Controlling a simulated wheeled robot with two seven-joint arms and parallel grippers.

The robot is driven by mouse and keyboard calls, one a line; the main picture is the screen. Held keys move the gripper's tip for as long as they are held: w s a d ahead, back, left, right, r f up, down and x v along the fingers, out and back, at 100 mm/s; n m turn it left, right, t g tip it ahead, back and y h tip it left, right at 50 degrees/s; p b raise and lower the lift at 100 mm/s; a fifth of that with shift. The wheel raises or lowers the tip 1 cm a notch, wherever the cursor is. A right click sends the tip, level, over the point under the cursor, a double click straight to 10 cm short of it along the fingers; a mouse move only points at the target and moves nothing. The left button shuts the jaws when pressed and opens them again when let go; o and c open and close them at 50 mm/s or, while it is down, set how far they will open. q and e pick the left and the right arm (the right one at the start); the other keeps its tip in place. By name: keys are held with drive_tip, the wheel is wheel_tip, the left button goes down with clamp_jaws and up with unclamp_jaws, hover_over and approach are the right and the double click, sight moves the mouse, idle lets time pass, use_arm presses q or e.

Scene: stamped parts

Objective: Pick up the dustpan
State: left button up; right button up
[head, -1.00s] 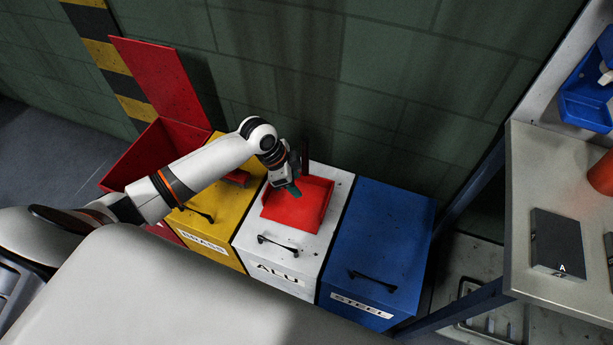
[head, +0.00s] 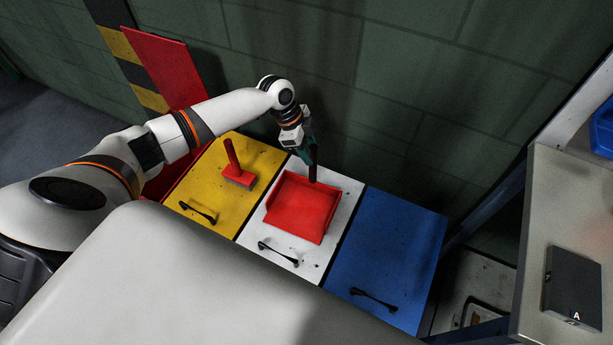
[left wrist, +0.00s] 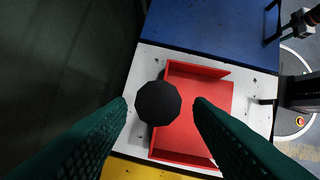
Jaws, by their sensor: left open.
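The red dustpan (head: 299,207) lies on the white lid of the middle bin. Its dark handle (head: 313,166) stands up at the back edge. In the left wrist view the dustpan (left wrist: 203,95) lies below, and the round black end of its handle (left wrist: 158,103) shows between my fingers. My left gripper (head: 310,150) is open at the handle, with one green finger on each side of it in the wrist view (left wrist: 160,120). I cannot tell whether a finger touches the handle.
A red hand brush (head: 237,172) stands on the yellow bin lid (head: 205,180) to the left. The blue bin (head: 390,250) is to the right. A green wall (head: 400,90) rises close behind. A grey table (head: 560,210) with a dark box (head: 572,285) stands at the right.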

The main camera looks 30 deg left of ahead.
sight(312, 157)
use_arm(q)
drive_tip(key=shift+x, duration=1.9)
drive_tip(key=shift+a, duration=0.2)
clamp_jaws()
